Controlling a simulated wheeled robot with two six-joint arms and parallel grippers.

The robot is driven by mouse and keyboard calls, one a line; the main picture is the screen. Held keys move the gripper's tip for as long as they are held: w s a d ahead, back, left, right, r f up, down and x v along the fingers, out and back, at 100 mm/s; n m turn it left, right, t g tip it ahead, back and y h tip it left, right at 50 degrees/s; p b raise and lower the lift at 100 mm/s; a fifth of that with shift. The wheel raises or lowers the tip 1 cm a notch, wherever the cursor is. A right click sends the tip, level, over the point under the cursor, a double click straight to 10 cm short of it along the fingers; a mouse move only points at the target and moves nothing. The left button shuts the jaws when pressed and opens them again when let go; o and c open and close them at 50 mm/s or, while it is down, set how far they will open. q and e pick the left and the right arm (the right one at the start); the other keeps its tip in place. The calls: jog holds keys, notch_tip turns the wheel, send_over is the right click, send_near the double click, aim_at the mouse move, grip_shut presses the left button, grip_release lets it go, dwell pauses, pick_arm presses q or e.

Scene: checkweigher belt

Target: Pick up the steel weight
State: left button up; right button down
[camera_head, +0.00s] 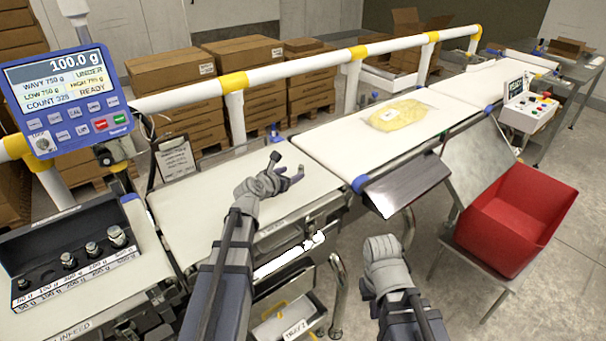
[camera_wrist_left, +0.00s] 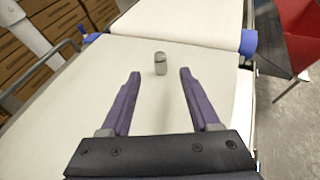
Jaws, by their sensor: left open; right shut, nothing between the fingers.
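The steel weight (camera_wrist_left: 160,64) is a small grey cylinder standing upright on the white weighing belt (camera_wrist_left: 95,120) in the left wrist view. My left gripper (camera_wrist_left: 159,76) is open, and the weight shows just beyond and between its two fingertips, apart from both. In the head view my left gripper (camera_head: 286,167) is over the middle belt section (camera_head: 200,200); I cannot clearly make out the weight there. My right gripper (camera_head: 381,250) is shut and empty, in front of the belts at the right.
An open dark weight case (camera_head: 60,240) with several steel weights sits at the left. The blue display (camera_head: 66,100) reads 100.0 g. A yellow bag (camera_head: 397,115) lies on the far belt. A red bin (camera_head: 515,218) stands right. A white and yellow rail (camera_head: 300,70) runs behind.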

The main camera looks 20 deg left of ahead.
aim_at(299, 170)
pick_arm(q)
jog(key=shift+f+b+x, duration=0.15)
jog(key=shift+b+x, duration=0.55)
jog(key=shift+x, duration=1.05)
jog(key=shift+f+b+x, duration=0.1)
jog(key=shift+b+x, duration=0.55)
jog(key=shift+x, duration=1.05)
jog(key=shift+s, duration=0.2)
grip_shut()
